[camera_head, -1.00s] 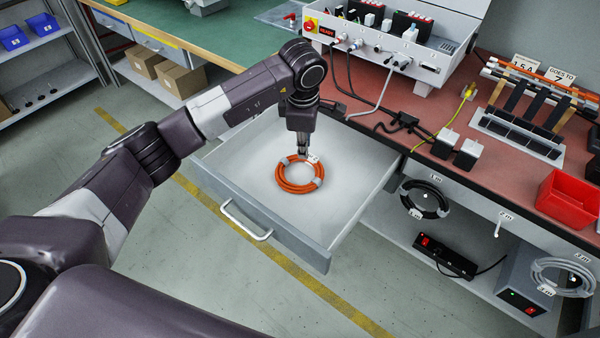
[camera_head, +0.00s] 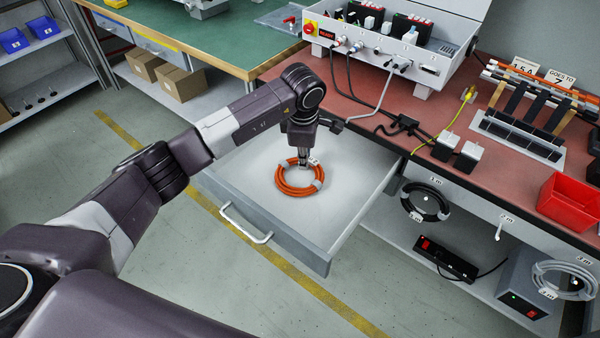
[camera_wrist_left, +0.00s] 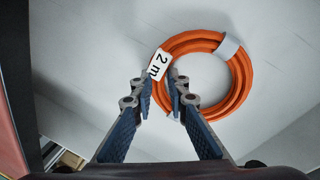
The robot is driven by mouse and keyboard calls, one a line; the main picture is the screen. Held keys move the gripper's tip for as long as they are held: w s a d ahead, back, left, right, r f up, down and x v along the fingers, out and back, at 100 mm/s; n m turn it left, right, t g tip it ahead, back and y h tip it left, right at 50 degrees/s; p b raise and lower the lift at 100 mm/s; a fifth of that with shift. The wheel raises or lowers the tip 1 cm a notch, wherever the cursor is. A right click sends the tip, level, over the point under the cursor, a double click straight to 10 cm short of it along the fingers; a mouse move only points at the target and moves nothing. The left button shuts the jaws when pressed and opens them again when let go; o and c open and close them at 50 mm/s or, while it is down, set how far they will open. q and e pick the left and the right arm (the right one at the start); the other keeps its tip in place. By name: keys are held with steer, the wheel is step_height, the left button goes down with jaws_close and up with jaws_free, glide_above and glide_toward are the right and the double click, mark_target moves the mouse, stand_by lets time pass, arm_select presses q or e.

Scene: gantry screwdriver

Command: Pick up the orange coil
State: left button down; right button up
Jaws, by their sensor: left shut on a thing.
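The orange coil (camera_head: 289,189) is a ring of cable with pale bands, in the open drawer (camera_head: 262,150) in the head view. In the left wrist view the coil (camera_wrist_left: 240,88) shows a white "2 m" tag (camera_wrist_left: 158,64) on its left side. My left gripper (camera_head: 304,162) points down at the coil's far edge. In the left wrist view the gripper's fingertips (camera_wrist_left: 163,92) are at the coil's near left part, by the tag, shut on it. The fingers partly hide the gripped part. I cannot tell if the coil clears the drawer floor. My right gripper is out of view.
The drawer's front has a handle (camera_head: 246,224). The red bench top (camera_head: 400,160) lies behind with a control box (camera_head: 390,55), cables and a red bin (camera_head: 568,200). A black coil (camera_head: 426,203) and a grey coil (camera_head: 565,280) hang below the bench edge.

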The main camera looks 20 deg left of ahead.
arm_select(q)
step_height(320, 180, up, 10)
steer(key=shift+p, duration=0.3)
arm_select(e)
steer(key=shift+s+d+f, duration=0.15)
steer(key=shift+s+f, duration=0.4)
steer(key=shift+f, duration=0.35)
